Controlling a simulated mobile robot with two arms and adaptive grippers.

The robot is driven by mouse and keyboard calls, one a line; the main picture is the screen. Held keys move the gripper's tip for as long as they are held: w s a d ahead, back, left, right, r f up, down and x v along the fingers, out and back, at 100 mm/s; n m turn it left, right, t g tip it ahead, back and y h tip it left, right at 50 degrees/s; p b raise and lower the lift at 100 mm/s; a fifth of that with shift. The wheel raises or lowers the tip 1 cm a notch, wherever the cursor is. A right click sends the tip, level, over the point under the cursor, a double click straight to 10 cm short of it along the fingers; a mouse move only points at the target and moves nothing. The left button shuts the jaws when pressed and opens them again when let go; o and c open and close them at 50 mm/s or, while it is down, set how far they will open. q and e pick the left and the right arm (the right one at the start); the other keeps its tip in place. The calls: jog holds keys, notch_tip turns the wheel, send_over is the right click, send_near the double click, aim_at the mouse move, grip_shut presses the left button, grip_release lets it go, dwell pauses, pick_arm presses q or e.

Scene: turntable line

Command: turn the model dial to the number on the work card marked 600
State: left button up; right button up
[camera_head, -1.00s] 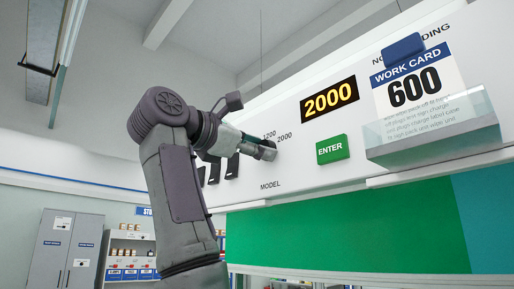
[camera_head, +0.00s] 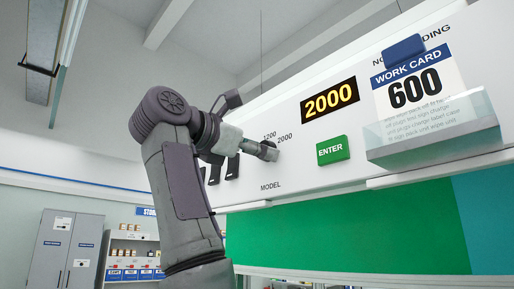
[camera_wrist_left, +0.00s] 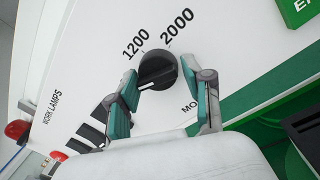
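The black model dial (camera_wrist_left: 157,71) is on the white panel, with "1200" and "2000" printed above it in the left wrist view. A short white mark shows near its lower edge. My left gripper (camera_wrist_left: 160,68) has its teal-padded fingers spread on both sides of the dial, close to it; contact is not clear. In the head view my left gripper (camera_head: 267,151) hides the dial. The display (camera_head: 329,100) reads 2000. The work card (camera_head: 415,85) reads 600 and stands in a clear holder. My right gripper is not in view.
A green ENTER button (camera_head: 332,150) is right of the dial. Black switches (camera_wrist_left: 95,128) line the panel left of the dial, near the "WORK LAMPS" label. The clear card holder (camera_head: 432,140) juts out from the panel at right. A grey cabinet (camera_head: 66,248) stands far back.

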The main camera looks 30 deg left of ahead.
pick_arm(q)
jog(key=shift+o, duration=1.1)
jog(key=v, duration=1.2)
jog(key=shift+f, duration=0.15)
jog(key=shift+d, duration=0.1)
